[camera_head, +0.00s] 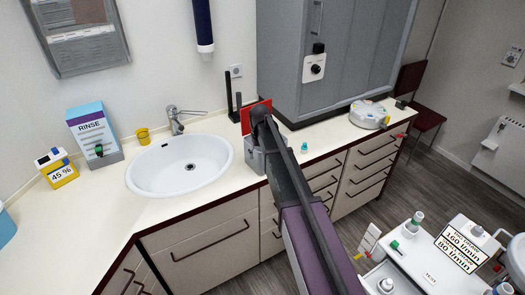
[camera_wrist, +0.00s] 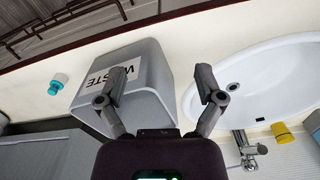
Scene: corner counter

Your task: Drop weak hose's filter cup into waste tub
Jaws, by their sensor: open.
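The grey waste tub (camera_head: 255,162) stands on the counter behind and partly hidden by my arm. In the wrist view the tub (camera_wrist: 152,75) with its WASTE label lies just ahead of my gripper. My gripper (camera_wrist: 159,87) is open, its two fingers spread apart with nothing between them, and it overlaps the tub in that view. A small teal and white cup (camera_head: 304,148) is on the counter right of the tub; it also shows in the wrist view (camera_wrist: 58,84). The 160 and 80 l/min readout (camera_head: 463,245) is on the white unit at lower right. The tub's contents cannot be told.
A white sink (camera_head: 180,165) lies left of the tub, with a tap (camera_head: 180,118) and yellow cup (camera_head: 143,136) behind it. A rinse box (camera_head: 96,135) stands farther left. A grey cabinet (camera_head: 345,50) is behind.

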